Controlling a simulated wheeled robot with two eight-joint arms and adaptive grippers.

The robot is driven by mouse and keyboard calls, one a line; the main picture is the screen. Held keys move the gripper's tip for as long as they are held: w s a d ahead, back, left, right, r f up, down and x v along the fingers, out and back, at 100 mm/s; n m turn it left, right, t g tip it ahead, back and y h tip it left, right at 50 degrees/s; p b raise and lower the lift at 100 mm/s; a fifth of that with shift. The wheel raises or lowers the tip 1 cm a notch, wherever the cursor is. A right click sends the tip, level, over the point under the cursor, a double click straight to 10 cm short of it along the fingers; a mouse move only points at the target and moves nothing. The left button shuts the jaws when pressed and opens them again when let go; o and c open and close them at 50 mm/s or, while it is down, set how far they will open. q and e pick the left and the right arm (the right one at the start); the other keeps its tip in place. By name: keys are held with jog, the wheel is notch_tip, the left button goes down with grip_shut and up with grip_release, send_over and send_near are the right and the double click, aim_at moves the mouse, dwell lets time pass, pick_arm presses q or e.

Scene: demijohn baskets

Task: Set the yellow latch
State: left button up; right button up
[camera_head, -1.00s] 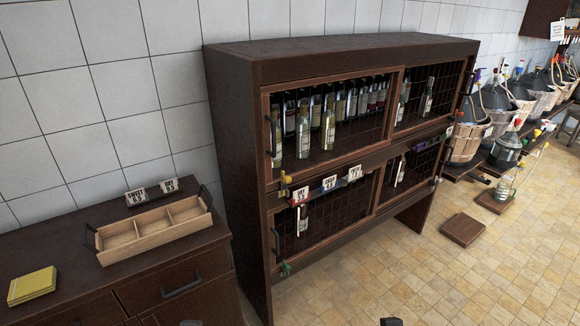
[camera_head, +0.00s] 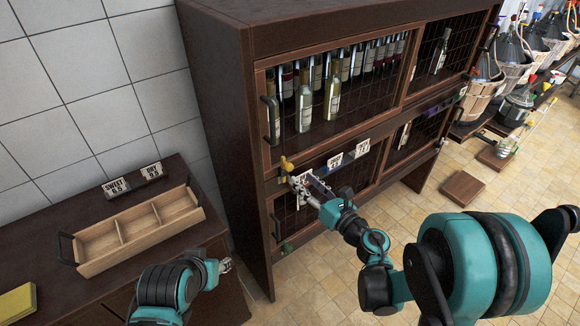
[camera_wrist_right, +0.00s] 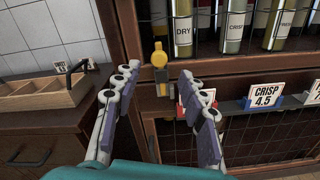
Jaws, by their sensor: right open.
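The yellow latch (camera_head: 287,163) sits on the front frame of the dark wooden cabinet, at the left end between the upper and lower doors. In the right wrist view the latch (camera_wrist_right: 159,58) stands upright, just beyond and between my fingertips. My right gripper (camera_head: 303,183) is open and empty, just below and right of the latch in the head view. It also shows in the right wrist view (camera_wrist_right: 158,74), its fingers apart on either side of the latch. My left gripper (camera_head: 226,265) is low near the sideboard; its fingers are too small to read.
The cabinet (camera_head: 215,100) has mesh doors with bottles behind the upper ones. Price cards, including a CRISP card (camera_wrist_right: 266,95), line the rail right of the latch. A divided wooden tray (camera_head: 140,244) stands on the sideboard at left. Basketed demijohns (camera_head: 484,85) stand at far right.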

aim_at(291, 169)
jog(key=b+x, duration=0.1)
jog(key=x, duration=0.6)
jog(key=shift+w+a, duration=0.15)
jog(key=shift+a, duration=0.05)
grip_shut()
